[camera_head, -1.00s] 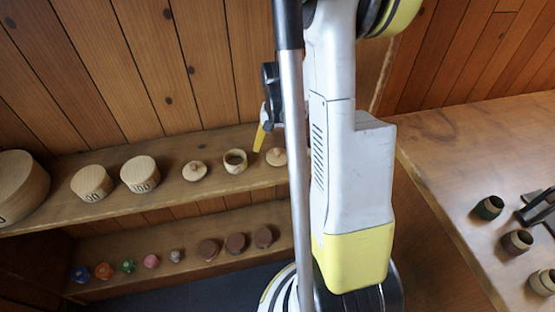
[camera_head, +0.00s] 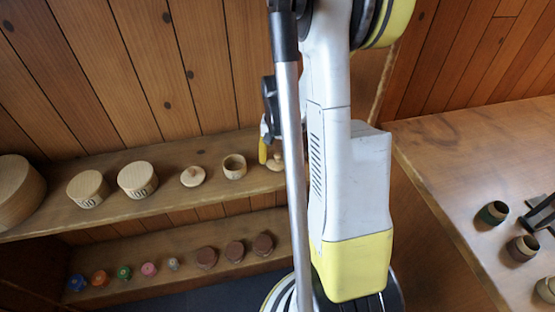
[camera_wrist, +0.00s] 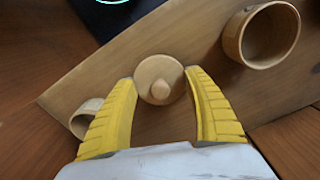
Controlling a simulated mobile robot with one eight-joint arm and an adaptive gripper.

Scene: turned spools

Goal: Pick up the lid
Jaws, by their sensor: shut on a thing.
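A round pale wooden lid with a small knob (camera_wrist: 159,79) lies between the two yellow fingers of my gripper (camera_wrist: 160,82) in the wrist view. The fingertips press its rim from both sides, so my gripper is shut on it. In the head view the lid (camera_head: 275,164) is at the upper shelf, partly hidden by my arm. One yellow finger shows beside it. I cannot tell whether the lid still touches the shelf.
The upper shelf (camera_head: 60,222) also bears an open wooden cup (camera_head: 234,167), another knobbed lid (camera_head: 192,177) and numbered round boxes (camera_head: 137,179). The lower shelf holds several small coloured pieces and dark discs (camera_head: 235,250). A table (camera_head: 440,150) with dark-banded rings stands right.

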